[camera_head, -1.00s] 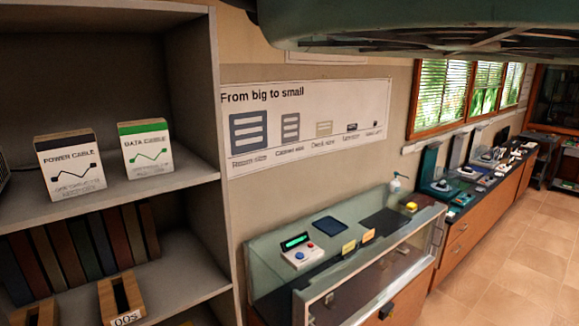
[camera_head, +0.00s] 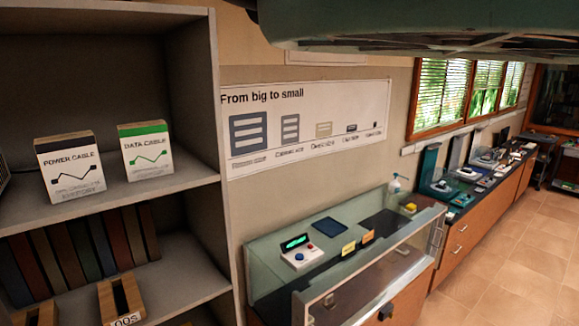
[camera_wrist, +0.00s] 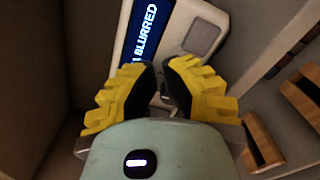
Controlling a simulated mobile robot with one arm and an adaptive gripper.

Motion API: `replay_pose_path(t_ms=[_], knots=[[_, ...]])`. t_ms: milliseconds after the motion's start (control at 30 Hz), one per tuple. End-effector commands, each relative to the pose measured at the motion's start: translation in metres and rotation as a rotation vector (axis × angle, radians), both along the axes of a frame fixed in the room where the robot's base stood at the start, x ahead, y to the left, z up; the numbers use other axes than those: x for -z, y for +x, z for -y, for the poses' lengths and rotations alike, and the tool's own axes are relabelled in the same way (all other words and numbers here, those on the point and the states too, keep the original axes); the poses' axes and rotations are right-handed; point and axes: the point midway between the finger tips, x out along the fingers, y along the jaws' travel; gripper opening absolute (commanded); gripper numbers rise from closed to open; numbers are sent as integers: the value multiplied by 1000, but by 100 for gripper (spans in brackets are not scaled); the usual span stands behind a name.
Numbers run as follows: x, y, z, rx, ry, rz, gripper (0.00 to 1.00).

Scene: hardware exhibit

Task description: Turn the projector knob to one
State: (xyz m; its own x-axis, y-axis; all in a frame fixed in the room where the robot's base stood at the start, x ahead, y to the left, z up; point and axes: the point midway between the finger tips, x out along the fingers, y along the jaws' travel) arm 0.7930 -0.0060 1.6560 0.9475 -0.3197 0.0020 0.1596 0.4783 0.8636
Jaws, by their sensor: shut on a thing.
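The projector (camera_wrist: 178,22) is a pale box at the top middle of the wrist view. My gripper (camera_wrist: 160,88), with yellow and black fingers, is at the near end of the projector. Its fingertips are close together, shut on the projector knob, which they almost wholly hide. The knob's setting cannot be read. My gripper does not show in the head view.
In the head view, a grey shelf (camera_head: 190,188) holds a power cable box (camera_head: 70,172) and a data cable box (camera_head: 145,155). Wooden holders (camera_wrist: 262,140) stand at the right of the wrist view. A glass display case (camera_head: 290,292) stands right of the shelf; tiled floor (camera_head: 510,270) is clear.

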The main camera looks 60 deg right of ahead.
Motion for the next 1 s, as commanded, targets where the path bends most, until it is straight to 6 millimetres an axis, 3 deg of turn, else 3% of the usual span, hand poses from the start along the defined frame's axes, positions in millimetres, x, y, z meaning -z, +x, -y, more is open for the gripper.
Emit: replay_pose_path(t_ms=[33,567,1000], knots=[[1,1,-11,-29,11,1,0],[-5,-3,-6,-30,10,1,0],[-5,-47,-14,-16,5,1,0]])
